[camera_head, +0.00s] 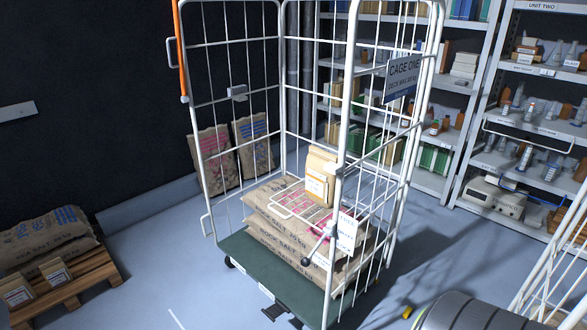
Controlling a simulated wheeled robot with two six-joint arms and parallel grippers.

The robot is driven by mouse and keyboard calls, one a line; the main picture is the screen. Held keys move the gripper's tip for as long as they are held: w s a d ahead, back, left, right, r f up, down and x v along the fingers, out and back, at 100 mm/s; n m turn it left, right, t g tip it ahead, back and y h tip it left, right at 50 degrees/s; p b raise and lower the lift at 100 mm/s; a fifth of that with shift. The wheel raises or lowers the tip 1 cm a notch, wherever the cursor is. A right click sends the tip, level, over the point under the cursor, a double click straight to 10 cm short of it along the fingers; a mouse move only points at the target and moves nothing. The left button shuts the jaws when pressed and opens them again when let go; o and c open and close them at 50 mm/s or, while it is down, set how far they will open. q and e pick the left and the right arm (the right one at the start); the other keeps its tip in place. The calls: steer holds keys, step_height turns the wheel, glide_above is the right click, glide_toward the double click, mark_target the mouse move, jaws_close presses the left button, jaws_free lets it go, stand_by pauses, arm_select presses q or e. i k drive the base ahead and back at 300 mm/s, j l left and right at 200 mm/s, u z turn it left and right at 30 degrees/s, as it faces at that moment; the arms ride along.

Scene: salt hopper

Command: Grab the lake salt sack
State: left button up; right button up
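No sack's print reads clearly as lake salt. Brown sacks with blue print (48,232) lie stacked on a wooden pallet (82,282) at the far left. Another sack with blue print (255,142) stands upright against the wall behind the cage, beside a sack with red print (212,158). Sacks marked rock salt (285,240), with reddish print, lie stacked in the white wire cage trolley (283,95). A small paper bag with a label (319,178) stands on top of them. Neither of my grippers is in view.
The cage carries a CAGE ONE sign (403,78) and has a green deck (250,262). Small labelled bags (57,272) sit on the pallet's front. Loaded shelves (470,132) fill the right. Floor (165,262) is clear between pallet and cage. White bars (560,255) stand at lower right.

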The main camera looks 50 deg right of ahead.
mark_target(320, 185)
steer(key=i+j+z, duration=0.1)
steer(key=i+z, duration=0.3)
steer(key=i+j+z, duration=0.25)
steer(key=i+z, duration=0.15)
steer(key=i, duration=0.2)
steer(key=i+j+z, duration=0.55)
steer(key=z, duration=0.3)
steer(key=i+j+z, duration=0.2)
steer(key=z, duration=0.25)
steer(key=i+j+z, duration=0.15)
steer(key=j+z, duration=0.3)
steer(key=i+j+z, duration=0.1)
steer(key=z, duration=0.4)
steer(key=j, duration=0.1)
